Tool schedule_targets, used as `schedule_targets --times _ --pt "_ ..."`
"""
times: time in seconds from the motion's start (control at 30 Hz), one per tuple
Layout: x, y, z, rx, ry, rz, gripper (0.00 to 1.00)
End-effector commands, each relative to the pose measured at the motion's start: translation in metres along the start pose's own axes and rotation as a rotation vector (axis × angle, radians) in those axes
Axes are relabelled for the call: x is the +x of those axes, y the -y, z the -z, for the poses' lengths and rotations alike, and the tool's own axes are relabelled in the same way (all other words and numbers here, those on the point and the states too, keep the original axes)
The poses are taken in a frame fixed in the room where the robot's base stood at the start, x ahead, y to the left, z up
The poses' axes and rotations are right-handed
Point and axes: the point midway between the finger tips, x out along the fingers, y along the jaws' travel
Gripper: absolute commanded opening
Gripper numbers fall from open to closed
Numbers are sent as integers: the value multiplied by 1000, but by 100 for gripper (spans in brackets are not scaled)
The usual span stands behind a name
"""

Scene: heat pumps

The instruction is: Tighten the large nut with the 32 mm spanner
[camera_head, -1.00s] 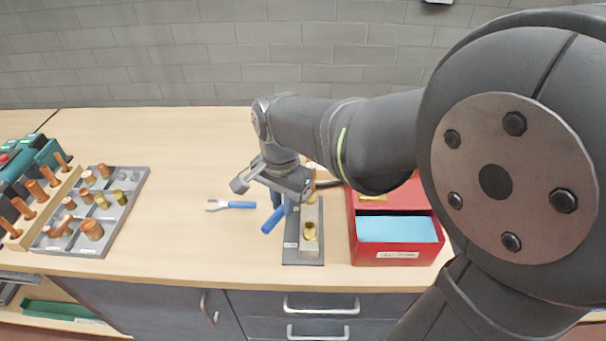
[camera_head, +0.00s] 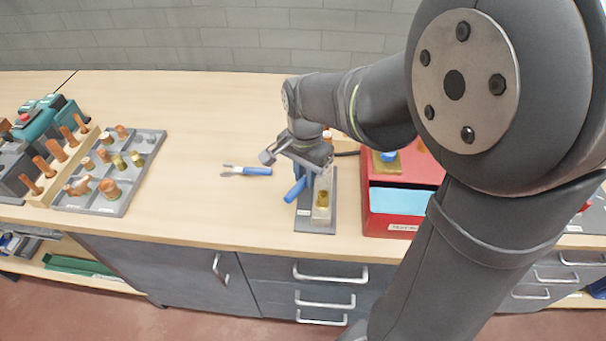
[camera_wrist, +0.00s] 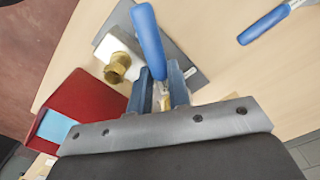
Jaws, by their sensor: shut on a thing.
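My gripper (camera_wrist: 162,92) is shut on a blue-handled spanner (camera_wrist: 149,42), just above a fixture on the bench. The spanner's handle (camera_head: 295,190) slants out toward the front left in the head view. Its jaw is hidden by the gripper, so I cannot tell whether it sits on a nut. The fixture has a dark base plate (camera_head: 316,227) and a pale block with a brass fitting (camera_head: 322,198) at its front. That fitting also shows in the wrist view (camera_wrist: 117,68), beside the fingers. More brass (camera_wrist: 166,102) shows between the fingers, partly covered. No size marking is readable.
A second blue-handled spanner (camera_head: 256,171) lies on the bench to the left. A red case (camera_head: 374,221) with a light-blue panel stands close on the right. A grey tray (camera_head: 149,150) of copper and brass fittings is at far left. Bench between tray and spanner is clear.

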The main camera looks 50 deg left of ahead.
Motion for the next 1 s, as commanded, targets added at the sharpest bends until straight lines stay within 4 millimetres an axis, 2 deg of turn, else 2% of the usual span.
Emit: schedule_targets --times 0.7,1.0 --pt "-1 0 -1 0 0 0 0" --pt "-1 0 6 1 -1 1 0"
